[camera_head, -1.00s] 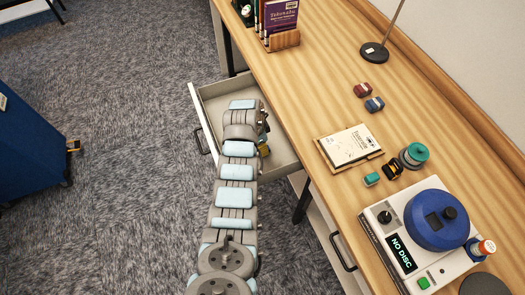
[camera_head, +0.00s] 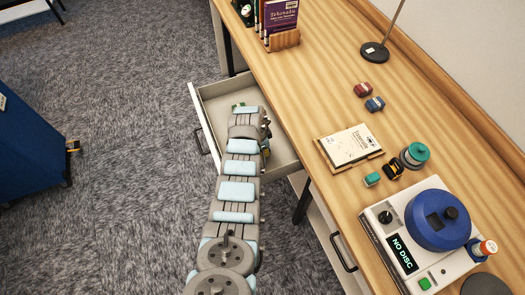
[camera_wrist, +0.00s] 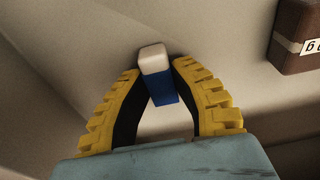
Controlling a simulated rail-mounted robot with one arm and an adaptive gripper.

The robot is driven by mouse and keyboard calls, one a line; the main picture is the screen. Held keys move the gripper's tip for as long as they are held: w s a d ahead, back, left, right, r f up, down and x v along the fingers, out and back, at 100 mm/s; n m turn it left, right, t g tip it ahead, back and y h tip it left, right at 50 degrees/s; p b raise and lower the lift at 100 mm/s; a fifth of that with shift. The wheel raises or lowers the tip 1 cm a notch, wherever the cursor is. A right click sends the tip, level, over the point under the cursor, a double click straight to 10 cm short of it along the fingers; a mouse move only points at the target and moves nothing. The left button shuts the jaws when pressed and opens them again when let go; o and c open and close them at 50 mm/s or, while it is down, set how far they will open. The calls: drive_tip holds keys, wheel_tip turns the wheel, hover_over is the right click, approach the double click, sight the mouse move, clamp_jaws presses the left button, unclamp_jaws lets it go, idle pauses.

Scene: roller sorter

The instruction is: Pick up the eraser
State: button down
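The eraser (camera_wrist: 156,60) is a small block with a white end and a blue sleeve, seen in the wrist view. It sits between the two yellow, ridged fingers of my gripper (camera_wrist: 158,74), with the dark inner pads close against both its sides. My gripper looks shut on it. The pale drawer floor shows behind it. In the head view my arm reaches over the open drawer (camera_head: 213,91), and the eraser is hidden there.
A brown box with a white label (camera_wrist: 297,35) lies right of the eraser. The drawer walls stand close around my gripper. The wooden desk (camera_head: 320,95) beside the drawer carries books (camera_head: 279,18), a notepad (camera_head: 350,145), small blocks and a blue-topped device (camera_head: 438,218).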

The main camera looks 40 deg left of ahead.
idle(0.4)
drive_tip(key=shift+r, duration=1.6)
drive_tip(key=shift+s+d+r+p, duration=0.3)
drive_tip(key=shift+s+r, duration=0.15)
drive_tip(key=shift+r, duration=0.1)
drive_tip(key=shift+s+d+r+p, duration=0.15)
drive_tip(key=shift+s+d+r, duration=0.15)
drive_tip(key=shift+s+r, duration=0.2)
drive_tip(key=s+d+r+p, duration=0.6)
drive_tip(key=s+r, duration=0.1)
drive_tip(key=s, duration=0.2)
drive_tip(key=shift+s+d+r+p, duration=0.3)
drive_tip(key=shift+s+p, duration=0.05)
